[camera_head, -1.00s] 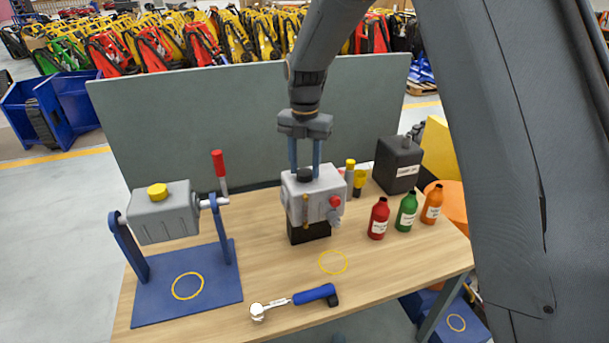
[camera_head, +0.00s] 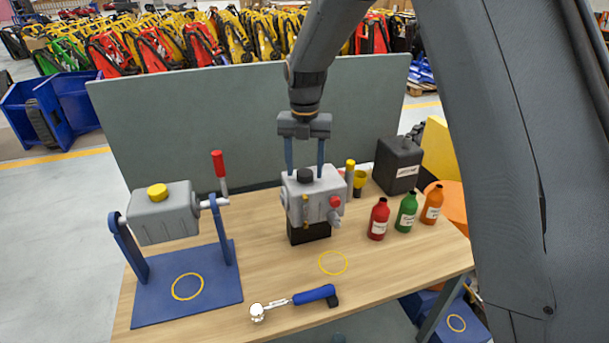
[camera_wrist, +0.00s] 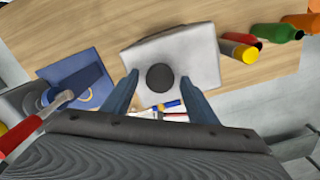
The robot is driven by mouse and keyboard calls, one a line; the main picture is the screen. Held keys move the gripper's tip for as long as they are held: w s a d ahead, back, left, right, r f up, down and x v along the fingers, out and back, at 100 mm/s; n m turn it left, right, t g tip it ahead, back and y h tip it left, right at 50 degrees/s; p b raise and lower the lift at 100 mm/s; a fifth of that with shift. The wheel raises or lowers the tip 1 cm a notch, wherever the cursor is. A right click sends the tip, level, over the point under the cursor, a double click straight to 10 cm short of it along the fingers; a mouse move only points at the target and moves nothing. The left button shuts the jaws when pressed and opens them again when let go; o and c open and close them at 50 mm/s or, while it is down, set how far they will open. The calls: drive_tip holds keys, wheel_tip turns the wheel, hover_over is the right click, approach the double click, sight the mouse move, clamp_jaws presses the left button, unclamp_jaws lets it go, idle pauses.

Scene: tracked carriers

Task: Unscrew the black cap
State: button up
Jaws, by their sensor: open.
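The black cap (camera_head: 304,175) sits on top of the grey box-shaped housing (camera_head: 318,203), which stands on a black block. In the wrist view the cap (camera_wrist: 160,77) is a dark disc near the middle of the housing's top (camera_wrist: 195,55). My gripper (camera_head: 305,172) is open above the housing, its two blue fingers on either side of the cap. In the wrist view my gripper (camera_wrist: 155,80) shows clear gaps between both fingers and the cap. No finger visibly touches the cap.
A red bottle (camera_head: 379,219), green bottle (camera_head: 406,212) and orange bottle (camera_head: 432,204) stand right of the housing. A dark canister (camera_head: 398,165) is behind them. A crank unit (camera_head: 165,213) stands left, and a blue-handled ratchet (camera_head: 313,294) lies in front. A grey panel (camera_head: 200,120) stands behind.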

drive_tip(key=m, duration=0.7)
drive_tip(key=shift+m, duration=0.3)
drive_tip(key=m, duration=2.1)
drive_tip(key=shift+c, duration=0.3)
drive_tip(key=c, duration=0.8)
drive_tip(key=shift+c, duration=0.2)
